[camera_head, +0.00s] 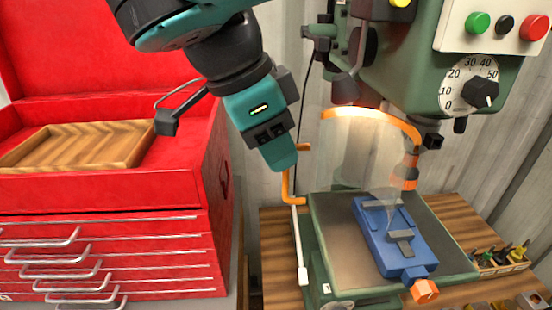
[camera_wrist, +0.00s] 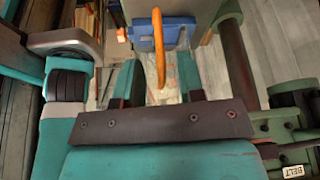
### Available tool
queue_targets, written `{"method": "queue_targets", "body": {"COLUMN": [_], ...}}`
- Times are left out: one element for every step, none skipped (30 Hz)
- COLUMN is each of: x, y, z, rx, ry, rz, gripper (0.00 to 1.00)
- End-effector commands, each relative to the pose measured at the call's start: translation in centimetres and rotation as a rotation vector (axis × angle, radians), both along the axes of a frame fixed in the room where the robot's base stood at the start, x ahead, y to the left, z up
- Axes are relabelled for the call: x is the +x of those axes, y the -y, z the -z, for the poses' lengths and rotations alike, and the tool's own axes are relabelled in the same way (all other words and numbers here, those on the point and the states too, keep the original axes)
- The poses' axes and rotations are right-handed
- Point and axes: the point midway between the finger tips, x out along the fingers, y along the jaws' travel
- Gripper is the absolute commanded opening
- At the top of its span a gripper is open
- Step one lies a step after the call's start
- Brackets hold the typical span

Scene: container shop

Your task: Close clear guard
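The clear guard (camera_head: 345,155) is a curved see-through sheet with an orange top rim, below the drill press head in the head view. An orange bent handle (camera_head: 287,190) stands at its left side. I cannot tell for sure how the handle joins the guard. My gripper (camera_head: 283,158) is at the handle's upper part, left of the guard. In the wrist view my gripper (camera_wrist: 157,82) is open, and the orange handle (camera_wrist: 158,45) reaches between its two fingers with gaps on both sides. The guard's sheet is hard to make out in the wrist view.
A blue vise (camera_head: 385,245) with an orange knob sits on the green-edged press table (camera_head: 325,260) below the guard. The green drill press head (camera_head: 400,65) is to the right. A red tool chest (camera_head: 110,200) with a wooden tray stands left. Small tools stand in a holder (camera_head: 500,262).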

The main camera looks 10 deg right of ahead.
Motion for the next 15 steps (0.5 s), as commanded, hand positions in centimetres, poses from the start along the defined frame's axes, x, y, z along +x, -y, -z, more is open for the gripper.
{"method": "queue_targets", "body": {"x": [0.0, -0.1, -0.1, -0.1, -0.1, -0.1, -0.1, -0.1, -0.1, -0.1, -0.1, -0.1, -0.1, -0.1, -0.1], "y": [0.1, 0.2, 0.2, 0.3, 0.3, 0.4, 0.4, 0.4, 0.5, 0.5, 0.5, 0.5, 0.5, 0.5, 0.5], "z": [1.4, 1.7, 2.1, 2.3, 2.5, 2.7, 2.8, 2.9, 3.0, 3.1, 3.1, 3.1, 3.1, 3.1, 3.1], "rx": [0.000, 0.001, 0.001, 0.001, 0.001, 0.001, 0.001, 0.001, 0.001, 0.001, 0.000, 0.000, 0.000, 0.000, 0.000], "ry": [0.001, 0.000, 0.000, 0.000, 0.001, 0.001, 0.001, 0.001, 0.001, 0.000, 0.001, 0.001, 0.001, 0.001, 0.001], "rz": [-0.004, -0.005, -0.007, -0.009, -0.010, -0.011, -0.012, -0.013, -0.013, -0.014, -0.015, -0.015, -0.016, -0.016, -0.016], "gripper": [0.36, 0.36, 0.36, 0.36, 0.36, 0.36, 0.36, 0.36, 0.36, 0.36, 0.36, 0.36, 0.36, 0.36, 0.36]}}
